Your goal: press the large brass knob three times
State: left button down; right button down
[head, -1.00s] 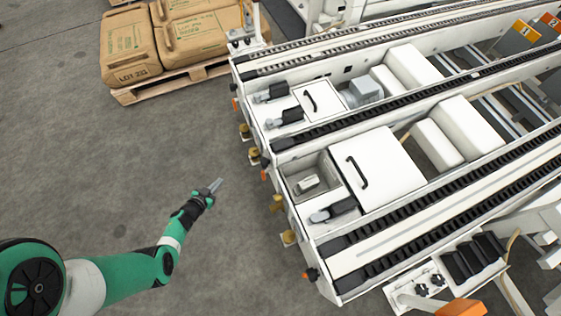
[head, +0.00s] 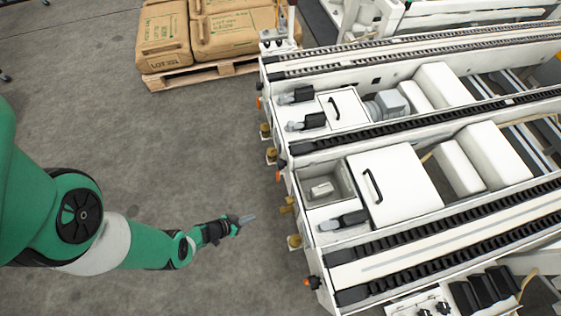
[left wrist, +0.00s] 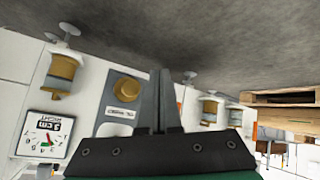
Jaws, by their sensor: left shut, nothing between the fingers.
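The large brass knob (left wrist: 127,88) sits on a grey plate with a small white label in the left wrist view. In the head view the knob (head: 286,204) shows on the near side of the white machine. My left gripper (head: 250,218) is shut and empty over the floor, to the left of the knob with a gap between. In the left wrist view its shut fingers (left wrist: 160,75) point up the picture, just right of the knob, and hide part of the plate. My right gripper does not show.
Brass-coloured cylinders with foot discs stick out beside the knob, one to its left (left wrist: 60,73) and two to its right (left wrist: 209,110). A dial (left wrist: 43,135) is on the machine's face. A pallet (head: 205,72) with brown sacks stands farther back. The floor between is clear.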

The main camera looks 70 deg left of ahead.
aim_at(285, 210)
pick_arm(q)
jog(key=w+d+b, duration=0.1)
jog(key=w+b, duration=0.1)
jog(key=w, duration=0.6)
jog(key=shift+w+d, duration=0.15)
jog(key=shift+w, duration=0.1)
jog(key=shift+w, duration=0.1)
dwell(1.8)
jog(key=shift+w+d, duration=0.1)
jog(key=shift+w, duration=0.25)
jog(key=shift+w+d, duration=0.15)
jog(key=shift+w, duration=1)
dwell(1.1)
jog(key=shift+s+r, duration=0.1)
jog(key=s, duration=0.1)
jog(key=s+p, duration=0.1)
jog(key=shift+s+a, duration=0.2)
jog(key=shift+s, duration=0.15)
dwell(0.4)
